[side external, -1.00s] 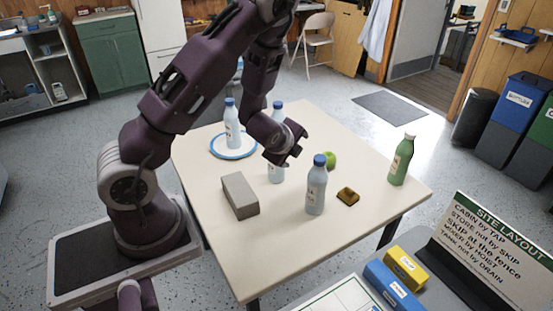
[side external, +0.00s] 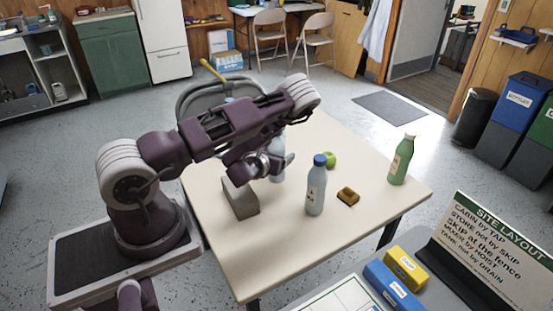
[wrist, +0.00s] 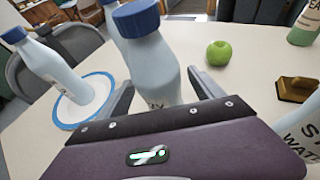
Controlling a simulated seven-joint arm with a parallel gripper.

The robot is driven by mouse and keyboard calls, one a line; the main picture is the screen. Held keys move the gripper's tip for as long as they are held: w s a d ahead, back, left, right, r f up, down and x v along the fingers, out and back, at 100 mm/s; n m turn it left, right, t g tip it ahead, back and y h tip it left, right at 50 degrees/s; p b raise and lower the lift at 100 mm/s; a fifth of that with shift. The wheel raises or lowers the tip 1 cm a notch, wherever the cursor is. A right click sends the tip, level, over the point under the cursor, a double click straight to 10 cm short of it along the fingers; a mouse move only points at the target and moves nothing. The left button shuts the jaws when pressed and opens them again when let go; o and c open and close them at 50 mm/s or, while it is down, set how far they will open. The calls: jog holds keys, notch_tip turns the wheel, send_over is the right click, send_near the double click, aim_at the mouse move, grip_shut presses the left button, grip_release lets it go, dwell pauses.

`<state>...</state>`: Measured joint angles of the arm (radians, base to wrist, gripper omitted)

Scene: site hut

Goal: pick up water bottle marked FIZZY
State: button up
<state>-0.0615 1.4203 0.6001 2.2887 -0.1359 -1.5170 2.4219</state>
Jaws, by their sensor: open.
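My gripper (side external: 262,167) is open, low over the middle of the table. In the wrist view its fingers (wrist: 160,82) stand on either side of a pale blue bottle with a blue cap (wrist: 150,62); I cannot tell whether they touch it. Its label is mostly hidden, with a letter like Y showing at the edge. In the side view this bottle (side external: 279,168) is partly behind my gripper.
A grey block (side external: 240,199) lies beside my gripper. A green apple (side external: 329,159), a brown wooden object (side external: 348,197) and a green bottle (side external: 401,160) are to the right. Part of another pale bottle (wrist: 114,22) shows behind the middle one. The table's front is clear.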

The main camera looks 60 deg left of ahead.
grip_shut()
